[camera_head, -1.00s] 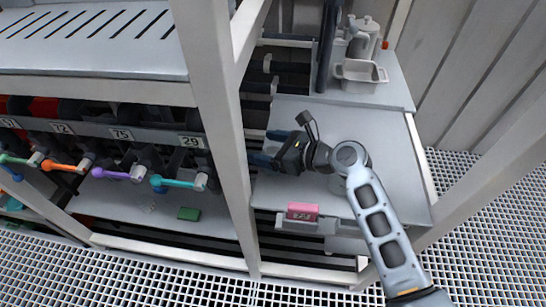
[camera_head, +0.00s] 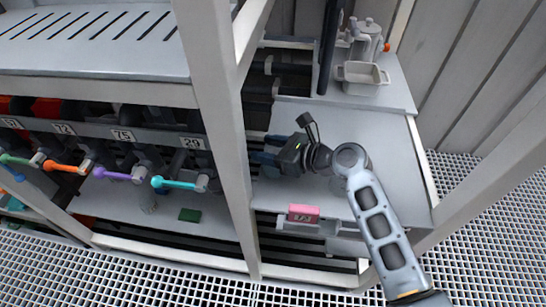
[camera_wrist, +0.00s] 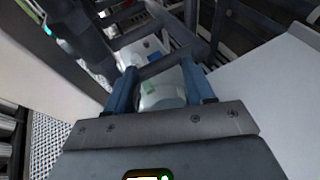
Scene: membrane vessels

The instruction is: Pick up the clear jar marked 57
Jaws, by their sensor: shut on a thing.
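My gripper (camera_head: 258,158) reaches left over the grey bench beside the upright post in the head view; its blue fingers are partly hidden by the post. In the wrist view my gripper (camera_wrist: 161,88) is shut on a clear jar (camera_wrist: 163,97), which sits between the two blue fingers. The jar looks see-through with a pale green tint. I cannot read a number on it, and it does not show clearly in the head view.
A white post (camera_head: 222,130) stands close left of my gripper. A pink block (camera_head: 303,213) sits at the bench's front edge. A grey tray (camera_head: 362,77) and a jug (camera_head: 369,42) stand at the back. Coloured valve handles (camera_head: 175,183) line the left rack. The bench's right side is clear.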

